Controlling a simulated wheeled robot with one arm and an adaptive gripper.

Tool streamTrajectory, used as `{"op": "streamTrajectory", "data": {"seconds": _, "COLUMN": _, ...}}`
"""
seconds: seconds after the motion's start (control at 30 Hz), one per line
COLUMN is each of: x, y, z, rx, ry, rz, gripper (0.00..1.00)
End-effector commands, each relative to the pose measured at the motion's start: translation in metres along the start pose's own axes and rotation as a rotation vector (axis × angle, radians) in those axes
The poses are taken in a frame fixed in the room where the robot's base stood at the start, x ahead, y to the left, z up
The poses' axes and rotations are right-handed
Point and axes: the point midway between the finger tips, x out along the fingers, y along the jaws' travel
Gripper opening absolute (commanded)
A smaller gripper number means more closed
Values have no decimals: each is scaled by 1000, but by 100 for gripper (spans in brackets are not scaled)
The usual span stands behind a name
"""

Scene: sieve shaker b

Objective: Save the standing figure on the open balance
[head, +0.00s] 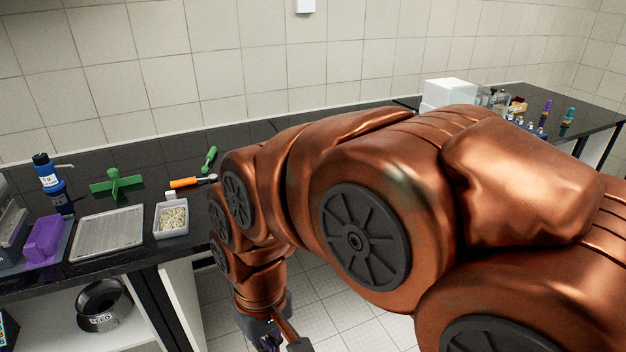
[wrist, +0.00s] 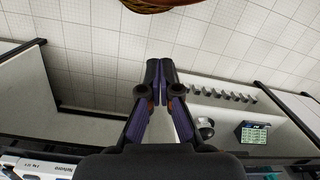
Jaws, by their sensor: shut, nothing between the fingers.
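My gripper (head: 275,342) hangs low in the head view, in front of the bench and partly cut off by the bottom edge. In the wrist view my gripper (wrist: 164,68) is shut, its dark fingertips together with nothing between them. A small screen with a green display (head: 8,326) is at the lower left of the head view, cut by the edge. What seems to be the same screen (wrist: 253,133) shows in the wrist view; its figures are too small to read. I cannot tell whether it belongs to the balance. No open balance is clearly identifiable.
A dark feed bowl (head: 104,303) sits on the shelf below. My arm hides the middle.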

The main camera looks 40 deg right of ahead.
Motion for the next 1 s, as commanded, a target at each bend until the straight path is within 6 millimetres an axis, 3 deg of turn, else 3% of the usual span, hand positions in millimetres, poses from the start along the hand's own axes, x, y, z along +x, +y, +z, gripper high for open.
{"op": "streamTrajectory", "data": {"seconds": 0.23, "x": -34, "y": 18, "z": -114, "rx": 161, "ry": 171, "rz": -122, "gripper": 0}}
{"op": "streamTrajectory", "data": {"seconds": 0.47, "x": -68, "y": 76, "z": -215, "rx": 332, "ry": 354, "rz": -208, "gripper": 0}}
{"op": "streamTrajectory", "data": {"seconds": 0.7, "x": -100, "y": 177, "z": -298, "rx": 528, "ry": 554, "rz": -260, "gripper": 0}}
{"op": "streamTrajectory", "data": {"seconds": 0.9, "x": -120, "y": 280, "z": -338, "rx": 689, "ry": 711, "rz": -271, "gripper": 0}}
{"op": "streamTrajectory", "data": {"seconds": 1.0, "x": -128, "y": 328, "z": -346, "rx": 759, "ry": 778, "rz": -267, "gripper": 0}}
